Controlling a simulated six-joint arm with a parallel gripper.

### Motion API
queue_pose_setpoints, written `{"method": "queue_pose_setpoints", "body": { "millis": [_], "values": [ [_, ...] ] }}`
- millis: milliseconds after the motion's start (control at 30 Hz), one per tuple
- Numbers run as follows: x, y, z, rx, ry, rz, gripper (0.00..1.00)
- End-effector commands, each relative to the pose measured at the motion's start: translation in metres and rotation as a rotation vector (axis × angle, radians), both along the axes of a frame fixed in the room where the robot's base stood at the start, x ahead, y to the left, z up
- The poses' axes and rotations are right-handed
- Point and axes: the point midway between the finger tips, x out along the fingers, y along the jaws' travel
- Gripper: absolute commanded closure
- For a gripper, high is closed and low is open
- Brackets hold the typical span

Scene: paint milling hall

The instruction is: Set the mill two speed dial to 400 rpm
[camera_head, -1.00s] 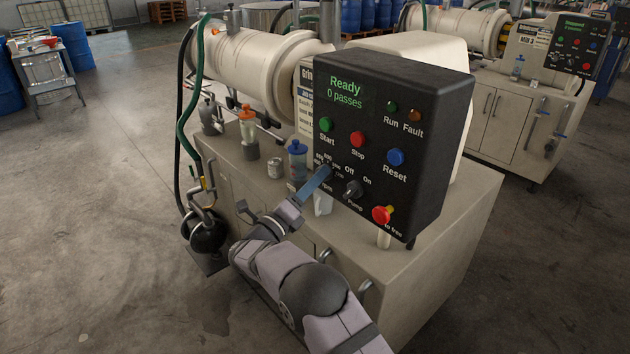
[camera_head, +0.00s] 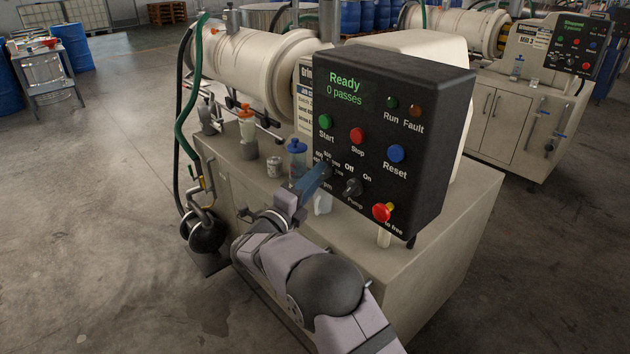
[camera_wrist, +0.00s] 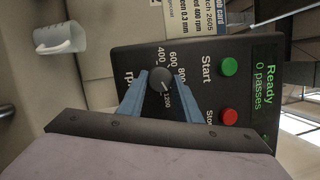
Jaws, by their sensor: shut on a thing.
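The speed dial (camera_wrist: 161,80) is a round dark knob on the black control panel (camera_head: 435,130) of the near mill. Numbers 400, 600, 800 and 1200 ring it in the wrist view, with "rpm" beside them. A pale mark on the knob seems to point toward the 1200 side, but is too small to be sure. My gripper (camera_wrist: 160,85) is shut on the dial, one blue finger on each side. In the head view my gripper (camera_head: 322,175) hides most of the dial. The panel display (camera_head: 345,90) reads "Ready, 0 passes".
The start button (camera_head: 326,122), stop button (camera_head: 357,136), reset button (camera_head: 396,154), pump switch (camera_head: 352,187) and red-yellow stop knob (camera_head: 382,211) share the panel. A job card (camera_wrist: 205,18) shows 400 rpm.

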Motion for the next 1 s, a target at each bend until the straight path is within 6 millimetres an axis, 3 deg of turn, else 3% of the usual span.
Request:
{"method": "queue_pose_setpoints", "body": {
  "millis": [1000],
  "values": [
    [0.000,0.000,0.016,-0.682,0.681,0.001,0.92]
  ]
}}
